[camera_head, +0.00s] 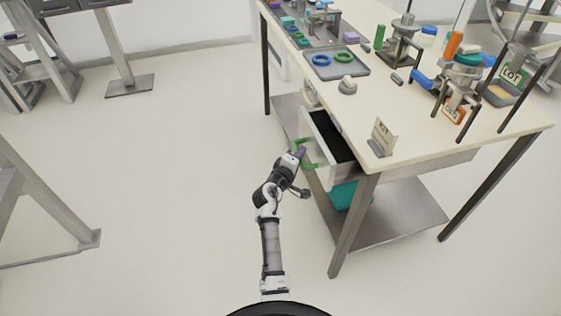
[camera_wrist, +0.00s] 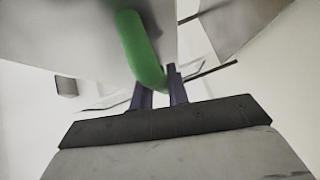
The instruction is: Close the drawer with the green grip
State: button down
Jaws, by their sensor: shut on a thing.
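The drawer (camera_head: 312,135) hangs under the worktable's left side and stands partly open, its dark inside showing. Its green grip (camera_head: 307,163) is on the front face. My gripper (camera_head: 299,153) is at the grip, reaching up from the lower middle of the head view. In the wrist view the green grip (camera_wrist: 142,50) runs down from the top to the dark fingers of my gripper (camera_wrist: 160,93), which are shut on its lower end. The pale drawer front (camera_wrist: 70,35) fills the upper left of that view. The fingertips are partly hidden behind the grip.
The worktable (camera_head: 420,140) carries a KIT sign (camera_head: 383,137), a grey tray (camera_head: 335,66) with rings, and several fixtures. A table leg (camera_head: 352,228) stands right of my arm. A teal bin (camera_head: 345,194) sits on the lower shelf (camera_head: 390,222).

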aim_at(323, 171)
jog(key=w+d, duration=0.1)
jog(key=d, duration=0.3)
jog(key=w+d, duration=0.1)
jog(key=d, duration=0.3)
jog(key=w+d+p, duration=0.1)
jog(key=d, duration=0.3)
jog(key=shift+w+d, duration=0.2)
jog(key=shift+d, duration=0.15)
jog(key=shift+r, duration=0.1)
jog(key=shift+d, duration=0.1)
jog(key=c, duration=1.4)
grip_release()
jog(key=shift+d, duration=0.15)
jog(key=shift+o, duration=0.2)
jog(key=shift+s+a, duration=0.35)
jog(key=shift+a, duration=0.05)
jog(key=b+v, duration=0.1)
jog(key=v, duration=1.1)
jog(key=shift+s+a+r+b, duration=0.15)
jog(key=shift+s+b, duration=0.2)
